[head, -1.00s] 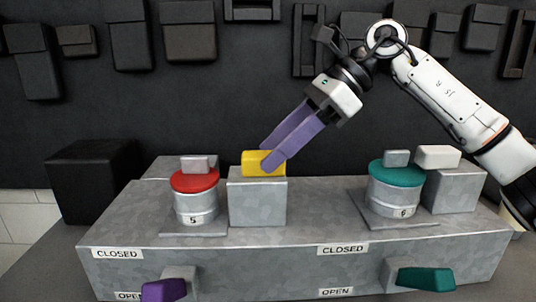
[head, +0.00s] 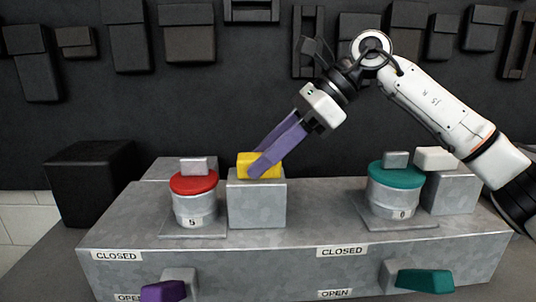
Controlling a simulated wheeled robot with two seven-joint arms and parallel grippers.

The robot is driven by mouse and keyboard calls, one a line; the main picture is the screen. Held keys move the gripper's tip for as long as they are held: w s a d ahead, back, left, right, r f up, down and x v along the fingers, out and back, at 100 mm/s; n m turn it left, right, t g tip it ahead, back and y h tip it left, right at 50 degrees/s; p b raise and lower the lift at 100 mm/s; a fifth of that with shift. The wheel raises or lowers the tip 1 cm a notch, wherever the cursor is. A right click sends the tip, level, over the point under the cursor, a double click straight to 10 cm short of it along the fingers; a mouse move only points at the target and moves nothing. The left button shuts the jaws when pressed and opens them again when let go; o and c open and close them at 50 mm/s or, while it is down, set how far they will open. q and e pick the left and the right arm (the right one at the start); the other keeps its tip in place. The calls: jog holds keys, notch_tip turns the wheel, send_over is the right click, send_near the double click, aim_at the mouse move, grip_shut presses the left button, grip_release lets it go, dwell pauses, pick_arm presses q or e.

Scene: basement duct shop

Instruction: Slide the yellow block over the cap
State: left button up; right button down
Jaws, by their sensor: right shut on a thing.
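The yellow block (head: 259,166) rests on top of a grey square pedestal (head: 257,204) in the head view. My right gripper (head: 258,165) has purple fingers and is shut on the yellow block, coming down from the upper right. A red cap (head: 194,183) with a grey handle (head: 195,165) sits on the round metal duct marked 5 (head: 195,209), left of the pedestal. A teal cap (head: 396,176) with a grey handle sits on another duct (head: 394,202) at right. My left gripper is not in view.
A white block (head: 437,158) lies on a grey pedestal (head: 455,188) behind the teal cap. A purple lever (head: 163,291) and a teal lever (head: 426,281) stick out in front, near CLOSED and OPEN labels. A black box (head: 94,182) stands at left.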

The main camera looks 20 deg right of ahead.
jog(key=a, duration=0.2)
jog(key=w+a+p, duration=0.1)
jog(key=a, duration=0.2)
jog(key=shift+w+r, duration=0.1)
jog(key=shift+w, duration=0.1)
jog(key=c, duration=1.3)
grip_release()
jog(key=shift+a, duration=0.2)
jog(key=shift+d, duration=0.1)
jog(key=v, duration=1)
jog(key=shift+d, duration=0.1)
